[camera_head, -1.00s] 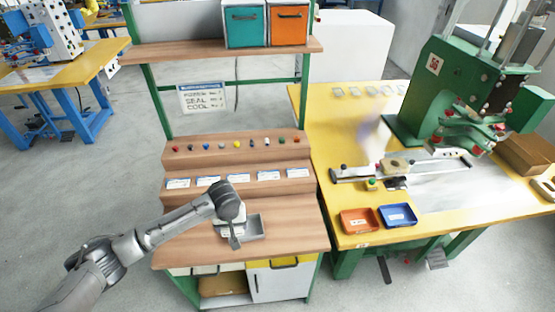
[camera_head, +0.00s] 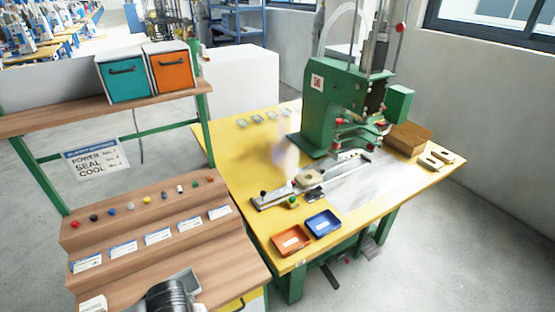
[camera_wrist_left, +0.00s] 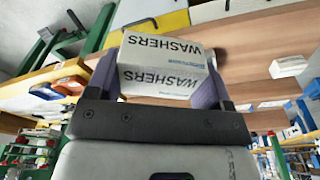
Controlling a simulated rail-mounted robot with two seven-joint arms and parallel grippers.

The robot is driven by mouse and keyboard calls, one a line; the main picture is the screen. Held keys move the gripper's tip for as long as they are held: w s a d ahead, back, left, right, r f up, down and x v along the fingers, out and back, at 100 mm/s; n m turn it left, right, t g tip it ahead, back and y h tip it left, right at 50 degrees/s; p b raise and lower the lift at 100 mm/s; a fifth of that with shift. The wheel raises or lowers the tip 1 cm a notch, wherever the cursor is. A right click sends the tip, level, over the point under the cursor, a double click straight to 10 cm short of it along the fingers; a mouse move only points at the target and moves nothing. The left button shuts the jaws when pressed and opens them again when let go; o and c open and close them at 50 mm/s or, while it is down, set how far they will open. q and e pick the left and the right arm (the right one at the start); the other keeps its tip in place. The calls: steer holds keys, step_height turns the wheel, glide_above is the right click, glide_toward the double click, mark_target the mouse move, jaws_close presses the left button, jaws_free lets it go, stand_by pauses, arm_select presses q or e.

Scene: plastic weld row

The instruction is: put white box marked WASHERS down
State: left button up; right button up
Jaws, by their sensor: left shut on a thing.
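The white box marked WASHERS (camera_wrist_left: 163,62) is held between the two fingers of my left gripper (camera_wrist_left: 158,75) in the left wrist view. Its lettering faces that camera, with the word on two faces. The fingers are shut on its sides. My right gripper is in neither view.
Label cards (camera_head: 158,236) and coloured knobs (camera_head: 129,207) line the bench steps. Orange (camera_head: 291,241) and blue (camera_head: 322,223) trays sit on the yellow table (camera_head: 226,146) with the green press (camera_head: 328,108).

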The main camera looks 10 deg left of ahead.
arm_select(q)
steer(key=w+d+r+m, duration=0.1)
steer(key=w+d+r, duration=0.25)
steer(key=r, duration=0.55)
steer(key=w+d+r+m, duration=0.2)
steer(key=w+d+r, duration=0.15)
steer(key=r, duration=0.45)
steer(key=s+r+p, duration=0.4)
steer(key=r+p, duration=1.1)
steer(key=p, duration=0.2)
steer(key=s+r+p, duration=0.3)
steer(key=r+p, duration=1.3)
steer(key=p, duration=0.1)
steer(key=shift+s+a+r, duration=0.3)
steer(key=shift+s, duration=0.1)
